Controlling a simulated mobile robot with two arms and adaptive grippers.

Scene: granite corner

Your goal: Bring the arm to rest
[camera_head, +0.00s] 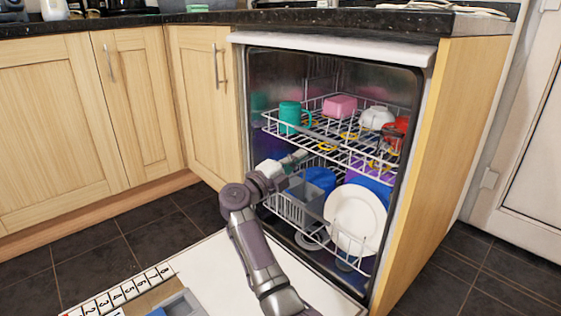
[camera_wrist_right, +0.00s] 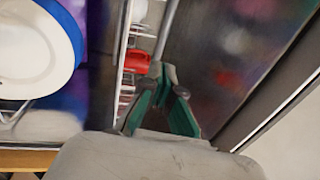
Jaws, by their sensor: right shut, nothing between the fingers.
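My right arm (camera_head: 258,250) reaches up from the bottom of the head view over the lowered dishwasher door. My right gripper (camera_head: 300,156) is at the dishwasher opening, just below the front of the upper rack (camera_head: 335,146). In the wrist view its dark green fingers (camera_wrist_right: 168,72) are shut with nothing between them. Whether the gripper touches the rack, I cannot tell. My left gripper is in neither view.
The dishwasher door (camera_head: 200,262) lies open. The upper rack holds a teal mug (camera_head: 289,117), pink container (camera_head: 340,106), white bowl (camera_head: 376,118) and red item (camera_head: 396,133). Below stand a grey basket (camera_head: 297,205) and white plate (camera_head: 355,217). Floor shows at left.

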